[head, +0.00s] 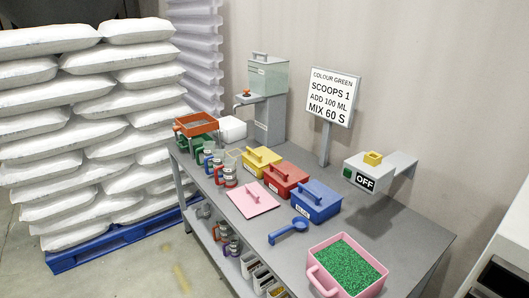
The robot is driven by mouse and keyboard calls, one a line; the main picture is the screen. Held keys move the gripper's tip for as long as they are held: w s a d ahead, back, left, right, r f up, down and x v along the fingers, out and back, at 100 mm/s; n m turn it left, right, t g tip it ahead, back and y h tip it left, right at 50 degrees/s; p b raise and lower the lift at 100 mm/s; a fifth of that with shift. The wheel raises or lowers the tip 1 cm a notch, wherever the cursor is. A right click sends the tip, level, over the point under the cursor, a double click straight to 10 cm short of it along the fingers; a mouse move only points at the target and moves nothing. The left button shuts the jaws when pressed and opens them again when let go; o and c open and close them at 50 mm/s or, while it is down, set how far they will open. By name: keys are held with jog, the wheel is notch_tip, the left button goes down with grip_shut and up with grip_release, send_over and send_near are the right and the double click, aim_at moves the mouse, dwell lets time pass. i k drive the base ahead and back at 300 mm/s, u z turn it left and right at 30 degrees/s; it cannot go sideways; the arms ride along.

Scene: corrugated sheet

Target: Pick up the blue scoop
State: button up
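The blue scoop (299,225) lies on the grey table (250,228). Its cup end is to the upper right and its handle points to the lower left. It lies just in front of a blue lidded box (316,201), with a small gap seeming to separate them. Nothing covers the scoop. My gripper does not show in the head view.
A pink bin of green granules (345,265) stands right of the scoop; a pink lid (253,199) lies left. Red (284,180) and yellow (262,161) boxes, a sign (333,97) and an OFF device (375,172) stand behind. The table's front edge is near the scoop handle.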

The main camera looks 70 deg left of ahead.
aim_at(299, 223)
jog(key=u, duration=3.45)
jog(key=k, duration=1.05)
jog(key=z, duration=0.95)
jog(key=i, duration=1)
